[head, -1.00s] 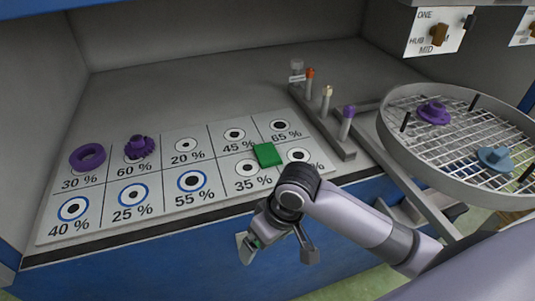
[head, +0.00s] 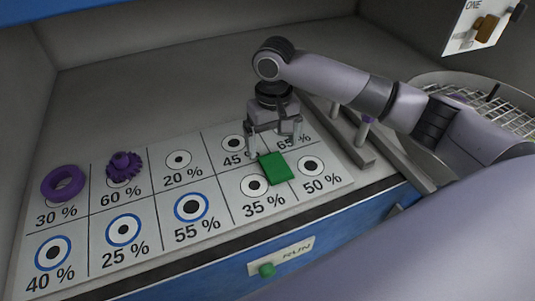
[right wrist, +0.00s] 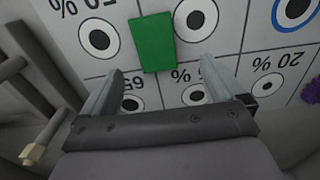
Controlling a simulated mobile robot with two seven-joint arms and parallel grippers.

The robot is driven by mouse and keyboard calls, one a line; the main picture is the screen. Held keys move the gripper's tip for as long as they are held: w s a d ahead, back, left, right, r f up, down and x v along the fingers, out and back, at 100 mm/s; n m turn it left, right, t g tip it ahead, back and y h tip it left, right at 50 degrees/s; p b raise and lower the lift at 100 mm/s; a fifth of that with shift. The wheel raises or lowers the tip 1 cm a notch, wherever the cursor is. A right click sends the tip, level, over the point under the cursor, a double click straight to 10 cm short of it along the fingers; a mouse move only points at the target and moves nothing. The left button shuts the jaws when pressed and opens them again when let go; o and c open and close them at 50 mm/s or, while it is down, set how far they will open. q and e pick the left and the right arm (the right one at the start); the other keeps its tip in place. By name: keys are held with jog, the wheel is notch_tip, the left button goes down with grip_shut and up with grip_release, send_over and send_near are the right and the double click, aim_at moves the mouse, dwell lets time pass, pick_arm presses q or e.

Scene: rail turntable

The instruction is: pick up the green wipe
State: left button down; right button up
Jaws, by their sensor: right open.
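The green wipe (head: 275,168) is a flat green rectangle. It lies on the white percent-marked board (head: 140,213), between the 35 % and 50 % circles and just below the 45 % and 65 % cells. In the right wrist view the wipe (right wrist: 153,42) lies ahead of the fingertips, near the middle of the gap. My right gripper (head: 272,150) is open and points down above the board, just behind the wipe. Its two fingers (right wrist: 160,75) are spread and empty in the right wrist view. My left gripper is not in view.
A purple ring (head: 62,184) and a purple gear (head: 124,166) sit on the board's left cells. A grey rail with pegs (head: 365,130) and a round mesh tray (head: 505,120) stand at the right. A green RUN button (head: 267,270) is on the front panel.

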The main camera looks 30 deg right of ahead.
aim_at(276, 165)
jog(key=f, duration=0.7)
jog(key=shift+s+d, duration=0.15)
jog(key=shift+d, duration=0.25)
jog(key=shift+r, duration=0.1)
jog(key=c, duration=1.2)
jog(key=shift+r, duration=0.1)
notch_tip(276, 165, up, 20)
jog(key=shift+f+p, duration=0.1)
jog(key=shift+p, duration=0.5)
